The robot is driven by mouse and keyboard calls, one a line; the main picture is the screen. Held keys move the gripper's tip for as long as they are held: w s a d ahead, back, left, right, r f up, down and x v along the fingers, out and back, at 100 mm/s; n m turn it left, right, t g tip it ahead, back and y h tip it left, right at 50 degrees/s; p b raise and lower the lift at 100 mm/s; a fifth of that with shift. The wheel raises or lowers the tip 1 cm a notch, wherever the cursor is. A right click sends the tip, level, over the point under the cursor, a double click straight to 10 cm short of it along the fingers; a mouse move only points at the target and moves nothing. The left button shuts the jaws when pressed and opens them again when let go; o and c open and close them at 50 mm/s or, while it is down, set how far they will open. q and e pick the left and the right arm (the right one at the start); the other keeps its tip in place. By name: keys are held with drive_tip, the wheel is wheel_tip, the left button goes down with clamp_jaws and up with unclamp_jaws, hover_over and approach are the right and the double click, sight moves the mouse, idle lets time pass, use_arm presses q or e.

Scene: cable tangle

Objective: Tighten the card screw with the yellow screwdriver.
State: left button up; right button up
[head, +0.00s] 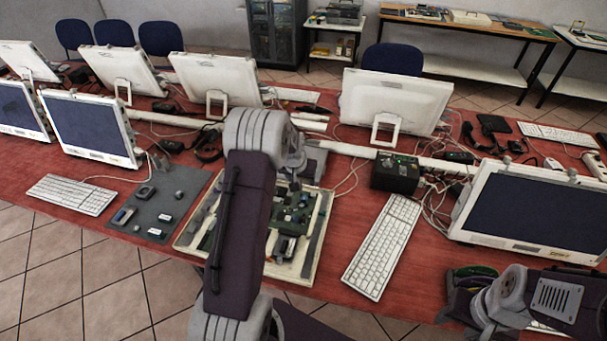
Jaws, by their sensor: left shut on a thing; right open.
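An open computer unit (292,215) with a green circuit board lies in a pale tray (190,241) at the middle of the table. My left arm crosses in front and hides much of it. The wrist of my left arm is over the back of the unit; its gripper fingers and anything between them are hidden. I cannot make out the yellow screwdriver or the card screw. My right gripper (462,292) is low at the right, open, near the front of the table.
A grey mat (178,186) with several small parts lies left of the tray. A white keyboard (384,246) and a black box (396,172) stand to the right. Monitors (530,212) line the red table (330,272), and loose cables run behind the tray.

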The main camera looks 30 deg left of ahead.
use_arm(q)
drive_tip(key=shift+d+f+b, duration=0.3)
drive_tip(key=shift+f+b, duration=0.25)
drive_tip(key=shift+f, duration=0.1)
wheel_tip(320, 180, down, 7)
drive_tip(key=b, duration=0.5)
drive_tip(key=shift+a+r, duration=0.15)
drive_tip(key=shift+f+b, duration=0.4)
drive_tip(key=shift+f, duration=0.05)
idle(0.5)
